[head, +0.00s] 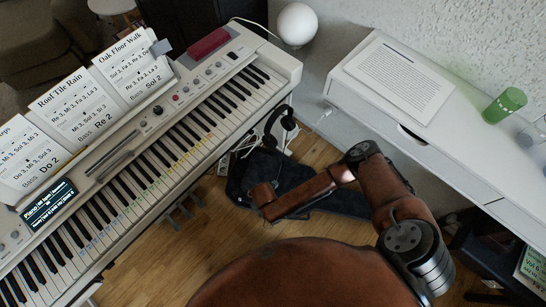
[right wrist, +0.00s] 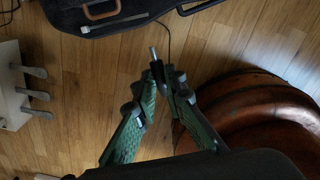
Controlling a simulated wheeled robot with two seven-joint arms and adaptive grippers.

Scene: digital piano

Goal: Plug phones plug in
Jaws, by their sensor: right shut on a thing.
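The digital piano (head: 165,140) runs diagonally across the left of the head view. Dark headphones (head: 281,128) are at its right end, partly in shadow. In the right wrist view my right gripper (right wrist: 161,78) has its green fingers closed on a small dark plug with a metal tip (right wrist: 153,53). The tip points up in the picture, above the wooden floor. A thin dark cable (right wrist: 166,32) shows beyond the plug. In the head view my right arm reaches left, and its fingers and plug cannot be made out. The headphone socket cannot be made out. My left gripper is out of view.
A dark case (head: 240,175) lies on the floor beside the piano, and shows in the wrist view (right wrist: 105,22). Piano pedals (right wrist: 38,95) stand at the left there. A white desk (head: 470,135) with a green cup (head: 504,106) is at the right.

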